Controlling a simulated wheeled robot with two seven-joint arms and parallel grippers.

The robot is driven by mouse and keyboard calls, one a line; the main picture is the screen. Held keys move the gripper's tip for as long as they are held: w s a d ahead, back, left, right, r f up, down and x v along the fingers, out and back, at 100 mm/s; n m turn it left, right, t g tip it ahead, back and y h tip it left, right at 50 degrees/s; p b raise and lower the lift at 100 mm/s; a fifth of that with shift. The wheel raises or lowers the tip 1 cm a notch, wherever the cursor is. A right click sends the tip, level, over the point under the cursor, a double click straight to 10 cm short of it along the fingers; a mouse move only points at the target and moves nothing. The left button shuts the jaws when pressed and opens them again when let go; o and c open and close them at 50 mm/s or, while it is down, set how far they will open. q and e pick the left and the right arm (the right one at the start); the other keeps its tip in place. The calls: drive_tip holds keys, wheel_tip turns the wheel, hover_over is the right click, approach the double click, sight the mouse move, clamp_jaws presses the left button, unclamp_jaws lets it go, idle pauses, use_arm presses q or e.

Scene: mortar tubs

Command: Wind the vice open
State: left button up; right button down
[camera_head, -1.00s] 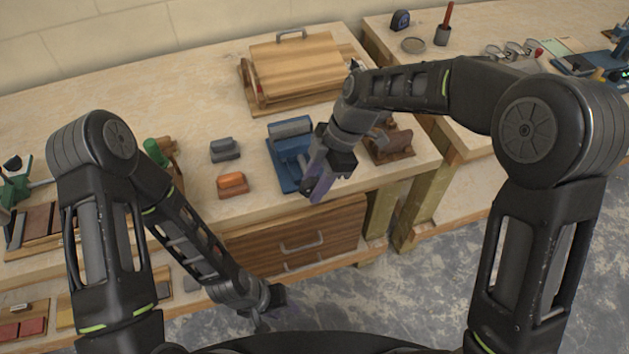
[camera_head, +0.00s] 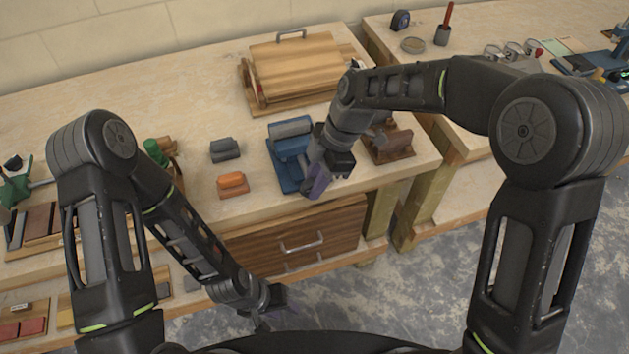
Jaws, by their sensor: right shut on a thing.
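The blue vice (camera_head: 284,147) stands on the wooden bench near its front edge, with a grey cylindrical part across its top. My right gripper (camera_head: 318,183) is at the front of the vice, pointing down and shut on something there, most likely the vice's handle. The gripper and wrist hide the handle and the front of the vice, so how wide the jaws stand cannot be seen. My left gripper (camera_head: 284,299) hangs low in front of the bench, away from the vice; whether its fingers are open is too small and dark to tell.
An orange block (camera_head: 232,184) and a grey block (camera_head: 224,150) lie left of the vice. A brown wooden piece (camera_head: 391,144) stands to its right. A slatted wooden box (camera_head: 297,66) stands behind. A drawer (camera_head: 300,240) is below the bench top. Bench at left back is clear.

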sight(303, 185)
drive_tip(key=h, duration=0.1)
drive_tip(key=t+h, duration=0.1)
drive_tip(key=h, duration=0.1)
drive_tip(key=shift+a+r+p, duration=0.1)
drive_tip(key=shift+a+p, duration=0.15)
drive_tip(key=shift+p, duration=0.15)
drive_tip(key=shift+a+t+h, duration=0.1)
drive_tip(key=shift+t+h, duration=0.5)
drive_tip(key=shift+h, duration=0.9)
drive_tip(key=c, duration=1.3)
unclamp_jaws()
drive_tip(key=shift+o, duration=0.2)
drive_tip(key=shift+s, duration=0.1)
drive_tip(key=shift+b+v, duration=0.35)
drive_tip(key=shift+v, duration=3.5)
drive_tip(key=shift+a, duration=0.1)
